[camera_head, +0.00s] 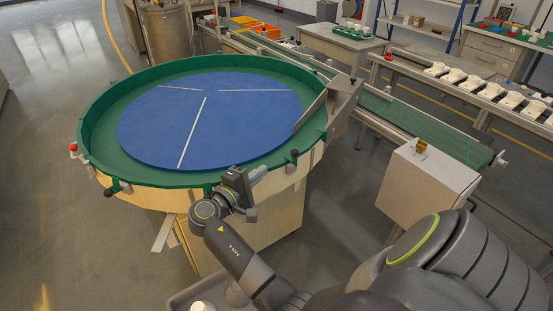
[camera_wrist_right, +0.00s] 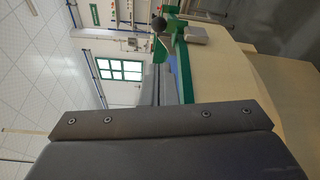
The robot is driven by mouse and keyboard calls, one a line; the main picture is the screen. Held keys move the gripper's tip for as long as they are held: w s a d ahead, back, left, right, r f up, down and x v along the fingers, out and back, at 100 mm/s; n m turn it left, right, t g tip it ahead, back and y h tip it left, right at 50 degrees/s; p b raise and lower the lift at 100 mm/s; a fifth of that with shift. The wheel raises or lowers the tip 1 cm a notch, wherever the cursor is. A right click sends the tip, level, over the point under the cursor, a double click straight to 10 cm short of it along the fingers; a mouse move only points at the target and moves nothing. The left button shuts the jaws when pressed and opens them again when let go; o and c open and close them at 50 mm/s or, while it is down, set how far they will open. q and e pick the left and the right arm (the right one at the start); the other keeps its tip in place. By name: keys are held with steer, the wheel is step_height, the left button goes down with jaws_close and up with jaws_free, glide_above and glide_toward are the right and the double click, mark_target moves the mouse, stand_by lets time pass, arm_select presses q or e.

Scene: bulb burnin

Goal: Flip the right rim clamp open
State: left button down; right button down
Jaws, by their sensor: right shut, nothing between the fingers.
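The right rim clamp (camera_head: 293,159) sits on the near right of the round table's green rim. It has a dark ball knob at its top, beside the rim wall. In the right wrist view the ball knob (camera_wrist_right: 158,24) and green clamp parts show at the top, beyond the fingers. My right gripper (camera_head: 258,174) is shut and empty, outside the rim and to the left of this clamp, apart from it. In the wrist view its grey finger (camera_wrist_right: 160,120) fills the lower part. My left gripper is not in view.
The round table has a green rim (camera_head: 93,117) and a blue disc (camera_head: 165,120) with white lines. Another clamp with a dark knob (camera_head: 108,192) is at the left front. A red knob (camera_head: 73,147) is at the far left. A conveyor (camera_head: 430,130) and white box (camera_head: 425,190) stand to the right.

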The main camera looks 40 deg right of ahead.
mark_target(292, 155)
steer(key=p+x, duration=0.1)
steer(key=x, duration=0.9)
steer(key=shift+p, duration=0.4)
steer(key=shift+s+m+b, duration=0.15)
steer(key=shift+m+b, duration=0.25)
steer(key=shift+b, duration=0.05)
